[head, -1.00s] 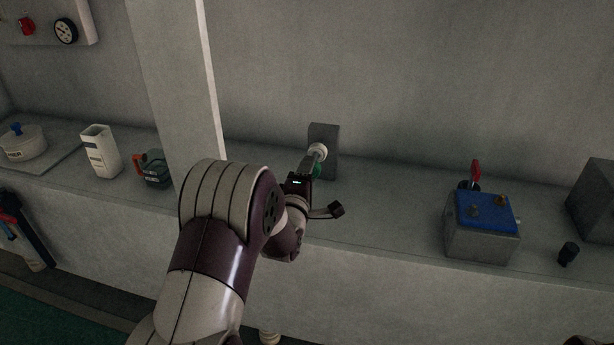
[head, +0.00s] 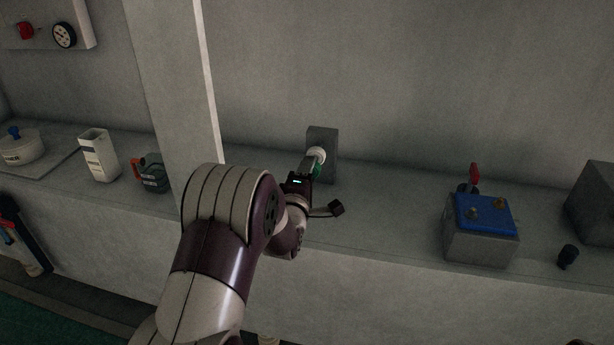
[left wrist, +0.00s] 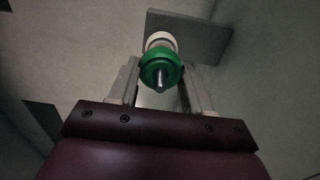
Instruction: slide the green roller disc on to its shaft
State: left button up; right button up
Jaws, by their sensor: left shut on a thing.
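The green roller disc (left wrist: 160,68) is between the two fingers of my left gripper (left wrist: 158,82), which is shut on it. In the left wrist view a thin metal shaft (left wrist: 160,80) shows through the middle of the disc, its end towards me, so the disc appears to be around it. A white collar (left wrist: 160,40) sits just behind the disc, in front of a grey block (left wrist: 200,38). In the head view only a sliver of the green disc (head: 317,168) shows beside my left gripper (head: 310,173), below the white collar (head: 318,154). My right gripper is not in view.
The grey block (head: 328,142) stands on a long counter (head: 385,205) against the wall. A grey box with a blue top (head: 481,240) stands to the right. A pillar (head: 172,80), a white carton (head: 100,160) and a dark jug (head: 153,175) are to the left.

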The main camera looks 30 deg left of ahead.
pick_arm(q)
jog(key=shift+w+a, duration=0.15)
jog(key=shift+w, duration=0.25)
jog(key=o, duration=1.1)
jog(key=p+v, duration=0.2)
jog(key=v, duration=1)
jog(key=shift+s+p, duration=0.3)
jog(key=shift+s, duration=0.05)
